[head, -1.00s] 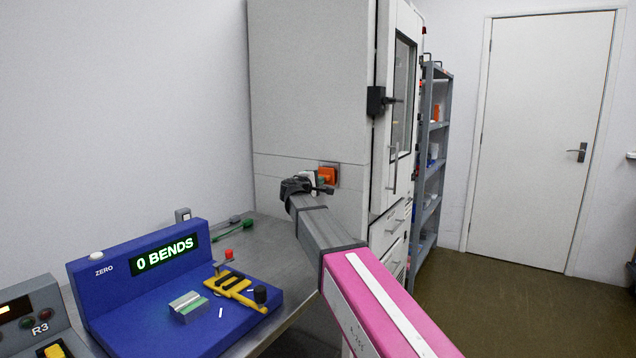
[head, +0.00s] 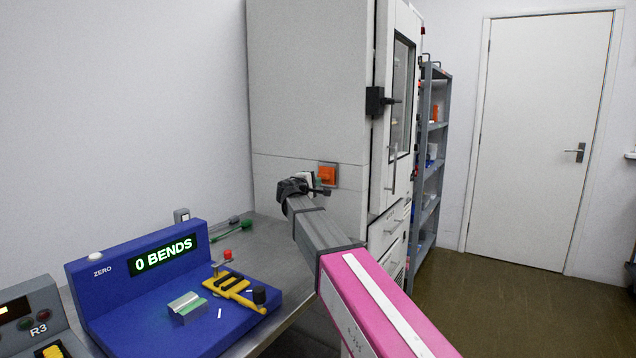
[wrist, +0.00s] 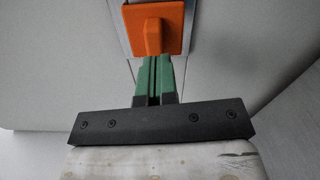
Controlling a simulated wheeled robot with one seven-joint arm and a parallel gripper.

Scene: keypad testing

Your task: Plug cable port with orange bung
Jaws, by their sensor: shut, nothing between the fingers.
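The orange bung (head: 327,174) sits at the cable port on the side wall of the tall grey cabinet (head: 305,90). In the wrist view the bung (wrist: 174,32) shows as a square orange plate with a raised grip, over a metal port frame (wrist: 126,14). The port's opening is hidden behind it. My gripper (wrist: 154,62) has its green fingers together, with nothing between them, and their tips end just below the bung's grip. I cannot tell whether they touch it. In the head view my wrist hides the fingertips.
A blue bend tester (head: 130,290) reading "0 BENDS" stands on the metal bench (head: 285,245), with a yellow tool (head: 236,290) on it. Cabinet handles (head: 392,172) and a shelf rack (head: 428,160) are to the right. The floor before the door (head: 540,140) is clear.

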